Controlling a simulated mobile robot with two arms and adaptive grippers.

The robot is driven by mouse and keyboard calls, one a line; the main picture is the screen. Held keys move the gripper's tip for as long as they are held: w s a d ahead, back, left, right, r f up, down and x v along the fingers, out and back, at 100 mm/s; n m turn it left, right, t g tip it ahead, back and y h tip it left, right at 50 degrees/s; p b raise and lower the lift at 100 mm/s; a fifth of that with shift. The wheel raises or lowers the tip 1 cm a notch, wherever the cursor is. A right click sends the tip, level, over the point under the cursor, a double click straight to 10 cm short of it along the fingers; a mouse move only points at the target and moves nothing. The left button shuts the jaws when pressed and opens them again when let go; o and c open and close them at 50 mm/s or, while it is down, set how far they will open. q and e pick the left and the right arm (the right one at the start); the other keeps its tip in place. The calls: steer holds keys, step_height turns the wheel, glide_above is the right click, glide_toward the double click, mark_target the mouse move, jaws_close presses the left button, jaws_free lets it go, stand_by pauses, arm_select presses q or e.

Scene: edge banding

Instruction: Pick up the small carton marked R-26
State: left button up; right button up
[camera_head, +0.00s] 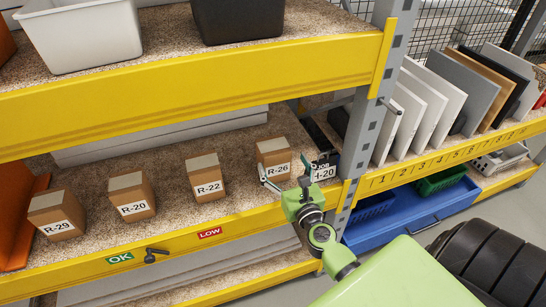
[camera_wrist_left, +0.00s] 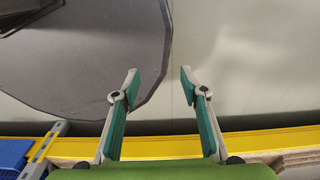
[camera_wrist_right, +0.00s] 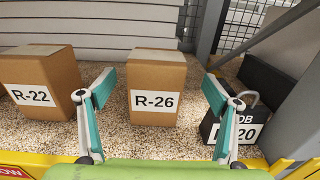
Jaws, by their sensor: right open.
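The small carton marked R-26 (camera_head: 273,158) stands upright on the speckled middle shelf, at the right end of a row of cartons. In the right wrist view the R-26 carton (camera_wrist_right: 156,88) is straight ahead, beyond and between the open fingers. My right gripper (camera_head: 284,172) is in front of that carton, open and empty; its fingers also show in the right wrist view (camera_wrist_right: 152,92). I cannot tell that either finger touches the carton. My left gripper (camera_wrist_left: 160,80) shows only in the left wrist view, open with nothing between its fingers.
Carton R-22 (camera_wrist_right: 40,82) stands left of R-26, with R-20 (camera_head: 131,195) and R-29 (camera_head: 56,214) farther left. A dark block labelled JOB (camera_wrist_right: 238,128) stands close on the right, by the grey post (camera_head: 365,125). A yellow beam (camera_head: 200,80) runs above the cartons.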

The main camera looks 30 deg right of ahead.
mark_target(279, 158)
steer(key=shift+x, duration=0.8)
steer(key=shift+w, duration=0.75)
steer(key=x, duration=0.4)
steer(key=shift+w+f+p, duration=0.2)
steer(key=shift+w+p, duration=0.1)
steer(key=shift+w, duration=0.1)
steer(key=shift+c, duration=0.7)
arm_select(q)
steer(key=shift+w+a+r, duration=0.4)
steer(key=shift+w+a, duration=0.2)
arm_select(e)
steer(key=c, duration=1.4)
steer(key=shift+o, duration=0.2)
steer(key=shift+r, duration=0.1)
